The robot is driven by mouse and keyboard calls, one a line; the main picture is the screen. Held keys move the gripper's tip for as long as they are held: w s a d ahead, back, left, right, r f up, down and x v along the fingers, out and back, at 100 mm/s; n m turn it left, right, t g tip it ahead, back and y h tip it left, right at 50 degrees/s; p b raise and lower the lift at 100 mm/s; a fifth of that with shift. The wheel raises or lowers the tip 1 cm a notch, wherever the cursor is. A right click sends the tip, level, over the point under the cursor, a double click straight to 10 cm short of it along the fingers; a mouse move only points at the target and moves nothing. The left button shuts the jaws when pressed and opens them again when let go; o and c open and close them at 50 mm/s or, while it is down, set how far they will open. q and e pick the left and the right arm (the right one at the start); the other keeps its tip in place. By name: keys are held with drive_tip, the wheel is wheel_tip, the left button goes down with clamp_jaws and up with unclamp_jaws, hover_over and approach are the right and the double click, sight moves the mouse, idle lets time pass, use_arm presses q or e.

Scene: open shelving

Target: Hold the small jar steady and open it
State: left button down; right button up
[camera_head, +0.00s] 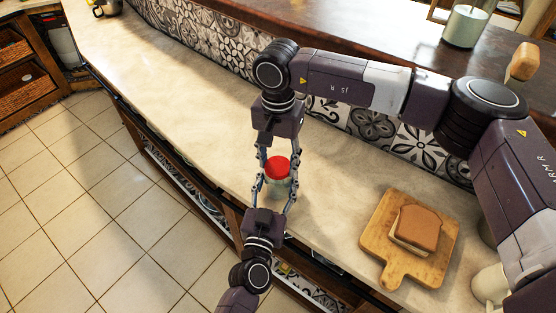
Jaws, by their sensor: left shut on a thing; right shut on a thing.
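The small jar (279,183) has a pale body and a red lid (277,167). It stands upright on the counter near its front edge, with the lid on top. My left gripper (275,188) reaches in from the bottom of the view and is shut on the jar body, one finger on each side. My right gripper (279,164) comes from the far side and is shut on the lid, its fingers on both sides. The fingertips of the two grippers are close together. I cannot tell whether the lid is loosened.
A wooden cutting board (382,250) with a sandwich (416,230) lies to the right on the pale counter (185,95). A raised dark ledge with a light green container (465,26) runs behind. The counter to the left of the jar is clear.

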sight(278, 165)
drive_tip(key=n, duration=0.6)
drive_tip(key=shift+w, duration=0.1)
drive_tip(key=shift+r, duration=0.3)
drive_tip(key=shift+r, duration=0.85)
drive_tip(key=shift+r, duration=2.05)
use_arm(q)
drive_tip(key=c, duration=0.8)
unclamp_jaws()
